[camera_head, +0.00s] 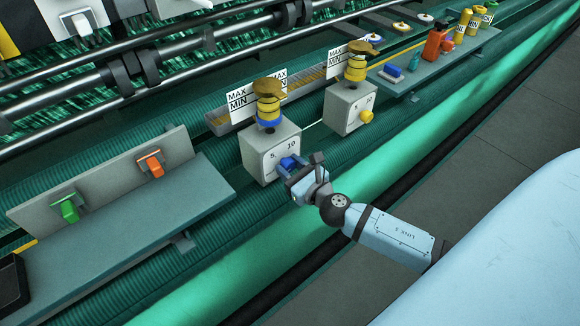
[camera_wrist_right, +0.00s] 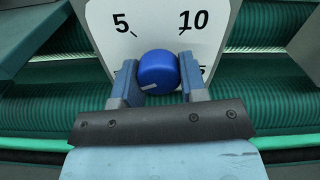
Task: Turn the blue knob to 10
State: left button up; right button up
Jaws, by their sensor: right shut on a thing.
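The blue knob (camera_head: 288,163) sticks out of the front of a grey box (camera_head: 255,148) with a white dial face. In the right wrist view the knob (camera_wrist_right: 158,70) sits between the two fingers of my right gripper (camera_wrist_right: 160,84), which is shut on it. The dial (camera_wrist_right: 160,25) shows 5 at upper left and 10 at upper right. A white mark on the knob shows at its lower left. The lower dial numbers are mostly hidden behind the knob and fingers. In the head view my right gripper (camera_head: 298,174) reaches in from the lower right. My left gripper is not in view.
A second grey box (camera_head: 346,110) with a yellow knob (camera_head: 366,117) stands to the right. Green (camera_head: 68,207) and orange (camera_head: 150,163) switches are on a panel at left. A shelf (camera_head: 410,80) at upper right holds small parts and bottles.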

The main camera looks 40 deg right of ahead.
jog(key=m, duration=0.4)
jog(key=shift+a+b, duration=0.1)
jog(key=shift+b, duration=0.2)
jog(key=m, duration=0.7)
jog(key=shift+a+r+m, duration=0.1)
jog(key=shift+r+m, duration=0.05)
jog(key=shift+m, duration=0.25)
jog(key=m, duration=0.3)
jog(key=shift+r+m, duration=0.1)
jog(key=shift+m, duration=0.2)
jog(key=m+p, duration=0.1)
jog(key=m, duration=0.4)
jog(key=shift+r+p, duration=0.1)
jog(key=shift+p, duration=0.3)
jog(key=m+p, duration=0.2)
jog(key=m, duration=0.3)
jog(key=shift+r+m, duration=0.15)
jog(key=shift+m, duration=1.05)
jog(key=shift+m+p, duration=0.3)
jog(key=shift+m, duration=1.1)
